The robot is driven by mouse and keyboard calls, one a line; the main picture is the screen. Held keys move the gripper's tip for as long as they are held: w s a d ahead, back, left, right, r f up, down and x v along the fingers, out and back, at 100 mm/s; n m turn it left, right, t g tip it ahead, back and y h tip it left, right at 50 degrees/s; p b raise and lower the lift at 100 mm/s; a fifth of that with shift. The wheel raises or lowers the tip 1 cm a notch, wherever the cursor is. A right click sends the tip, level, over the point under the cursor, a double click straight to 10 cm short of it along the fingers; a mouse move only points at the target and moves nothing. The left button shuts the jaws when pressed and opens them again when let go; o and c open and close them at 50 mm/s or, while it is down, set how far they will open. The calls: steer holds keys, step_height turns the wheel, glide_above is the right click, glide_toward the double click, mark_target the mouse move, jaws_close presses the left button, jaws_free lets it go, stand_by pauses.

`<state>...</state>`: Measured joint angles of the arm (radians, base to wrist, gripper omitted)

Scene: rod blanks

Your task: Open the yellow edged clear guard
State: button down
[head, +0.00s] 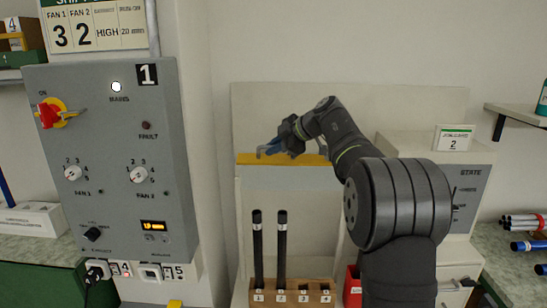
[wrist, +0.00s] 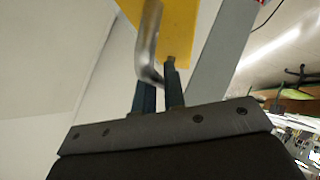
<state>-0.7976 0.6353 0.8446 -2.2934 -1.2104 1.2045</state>
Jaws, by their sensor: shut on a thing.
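The yellow edge (head: 250,159) of the clear guard runs level across the pale machine behind my arm in the head view. It also shows in the wrist view (wrist: 185,20). The clear pane itself is hard to make out. A grey metal handle (head: 262,151) sits at this edge; it shows as a bent bar in the wrist view (wrist: 149,40). My gripper (head: 283,146) is at the handle, and its two dark fingers (wrist: 162,85) are shut on it. My arm hides the right part of the edge.
A wooden rack (head: 291,298) with two upright black rods stands below the guard. A grey control panel (head: 105,160) is at left. A grey cabinet (head: 473,185) marked STATE and a shelf (head: 517,112) are at right. Several rods (head: 525,222) lie far right.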

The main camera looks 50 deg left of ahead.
steer(key=shift+w+a+r, duration=0.25)
steer(key=shift+w+a, duration=0.25)
steer(key=shift+a, duration=0.05)
steer(key=c, duration=1.5)
jaws_free()
steer(key=v, duration=1.7)
steer(key=shift+d, duration=0.25)
